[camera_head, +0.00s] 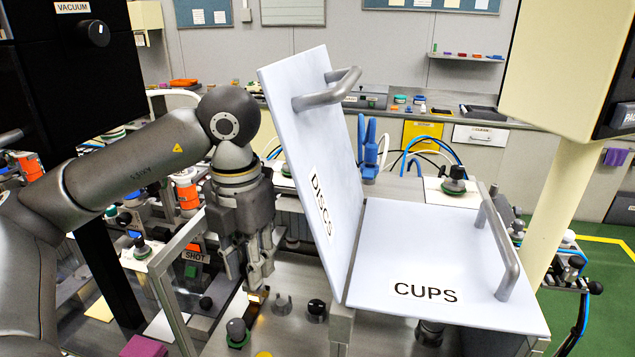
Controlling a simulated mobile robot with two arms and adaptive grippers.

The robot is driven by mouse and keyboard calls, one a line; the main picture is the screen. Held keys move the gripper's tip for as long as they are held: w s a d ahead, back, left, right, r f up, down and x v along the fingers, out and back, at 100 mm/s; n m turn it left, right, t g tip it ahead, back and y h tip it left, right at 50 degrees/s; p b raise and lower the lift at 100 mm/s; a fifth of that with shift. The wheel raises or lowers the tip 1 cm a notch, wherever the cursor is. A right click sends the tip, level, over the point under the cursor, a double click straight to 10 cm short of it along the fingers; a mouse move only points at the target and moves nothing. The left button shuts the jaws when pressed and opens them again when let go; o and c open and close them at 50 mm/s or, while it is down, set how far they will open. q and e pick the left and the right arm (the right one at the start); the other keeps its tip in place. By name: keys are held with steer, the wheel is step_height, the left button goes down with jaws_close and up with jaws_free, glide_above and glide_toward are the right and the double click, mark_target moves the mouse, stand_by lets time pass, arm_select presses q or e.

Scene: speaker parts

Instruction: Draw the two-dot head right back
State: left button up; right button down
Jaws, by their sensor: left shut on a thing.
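My left gripper (260,270) points down in front of the raised DISCS lid (318,150). Its fingers are shut on a small part low among the fittings; the part is mostly hidden and I cannot tell what it is. A small tan-orange piece (257,297) shows just below the fingertips. Close by stand a grey clip-like fitting (282,304), a black knob (316,308) and a grey-green knob (237,331). I cannot make out dots on any of these, so I cannot tell which is the two-dot head. My right gripper is not in view.
The DISCS lid stands tilted up close to the right of my left gripper. The CUPS lid (440,250) lies nearly flat beside it. A yellowish column (560,190) stands at right.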

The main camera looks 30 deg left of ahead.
arm_select(q)
steer(key=s+d+b, duration=0.4)
steer(key=s, duration=1.2)
steer(key=shift+s, duration=0.15)
steer(key=o, duration=1.1)
steer(key=shift+s, duration=0.1)
stand_by(1.8)
steer(key=shift+r, duration=0.1)
step_height(320, 180, up, 12)
stand_by(1.5)
